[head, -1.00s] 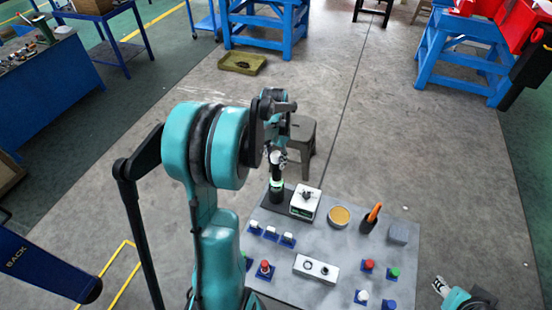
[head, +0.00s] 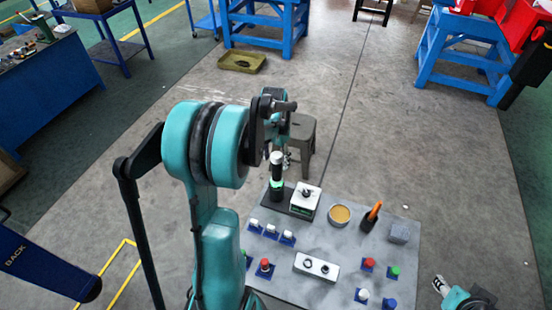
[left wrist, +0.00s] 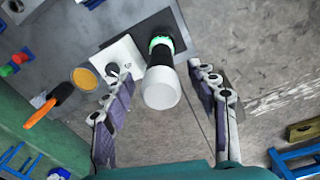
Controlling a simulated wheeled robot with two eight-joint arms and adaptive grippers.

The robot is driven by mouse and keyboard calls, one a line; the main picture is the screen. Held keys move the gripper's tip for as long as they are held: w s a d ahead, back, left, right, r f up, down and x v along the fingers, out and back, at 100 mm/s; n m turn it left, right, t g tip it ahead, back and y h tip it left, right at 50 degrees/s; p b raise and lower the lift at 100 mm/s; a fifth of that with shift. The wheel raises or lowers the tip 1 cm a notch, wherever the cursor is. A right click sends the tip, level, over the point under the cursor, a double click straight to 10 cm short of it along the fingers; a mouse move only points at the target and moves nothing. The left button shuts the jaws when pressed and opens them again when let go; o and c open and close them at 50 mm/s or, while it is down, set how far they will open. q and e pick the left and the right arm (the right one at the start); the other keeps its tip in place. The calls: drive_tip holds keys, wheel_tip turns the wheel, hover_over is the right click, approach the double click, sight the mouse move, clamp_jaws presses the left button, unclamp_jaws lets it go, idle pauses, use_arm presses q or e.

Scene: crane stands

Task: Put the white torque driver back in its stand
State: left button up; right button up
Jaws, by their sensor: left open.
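The torque driver, with a white cap and black body, stands upright in its black stand at the back left of the grey board (head: 345,262). Its body (head: 277,172) shows in the head view and its white cap (left wrist: 161,89) in the left wrist view. A green ring lights up on the stand (head: 277,184) around its lower end. My left gripper (head: 287,157) is open near the driver's top. In the left wrist view its fingers (left wrist: 160,82) lie apart on either side of the cap, with gaps. My right gripper (head: 441,286) is at the lower right, away from the driver.
Right of the stand are a white box with a dark knob (head: 306,202), a round yellow-topped dish (head: 340,215), an orange-handled tool (head: 373,213) and a grey block (head: 399,233). Several buttons and switches sit nearer. A stool (head: 302,138) stands behind on open floor.

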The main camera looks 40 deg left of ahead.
use_arm(q)
drive_tip(key=shift+r+p, duration=1.55)
drive_tip(key=shift+r, duration=0.8)
wheel_tip(320, 180, up, 12)
drive_tip(key=shift+s+a, duration=0.15)
drive_tip(key=s+d+f+t+b, duration=0.3)
drive_tip(key=s+d+f+b, duration=0.2)
drive_tip(key=d+f+b, duration=0.2)
drive_tip(key=s+d+f+t+b, duration=0.4)
drive_tip(key=d+f, duration=0.6)
drive_tip(key=d, duration=0.5)
drive_tip(key=s+b, duration=0.2)
drive_tip(key=b, duration=0.1)
drive_tip(key=shift+s+d+f+m, duration=0.2)
drive_tip(key=shift+f+m, duration=0.2)
